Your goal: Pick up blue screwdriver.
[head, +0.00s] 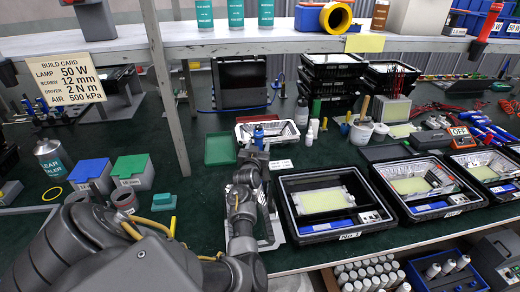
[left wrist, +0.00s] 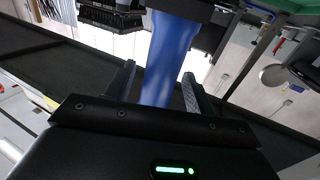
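The blue screwdriver (head: 259,134) shows in the head view as a small blue shape just beyond my left gripper (head: 252,154), in front of the white tray (head: 284,131). In the left wrist view a blue handle (left wrist: 168,60) stands between the two fingers of my left gripper (left wrist: 159,72). A gap shows between the handle and the left finger; the right finger is very close to it. The fingers look apart, around the handle rather than closed on it. The gripper body hides the handle's lower end. My right gripper is not in view.
A green tray (head: 219,149) lies left of my gripper. Black bins with floodlight parts (head: 334,233) stand to the right. A shelf (head: 262,42) on a metal post (head: 167,95) runs above the bench. White bottles (head: 311,129) stand close by on the right.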

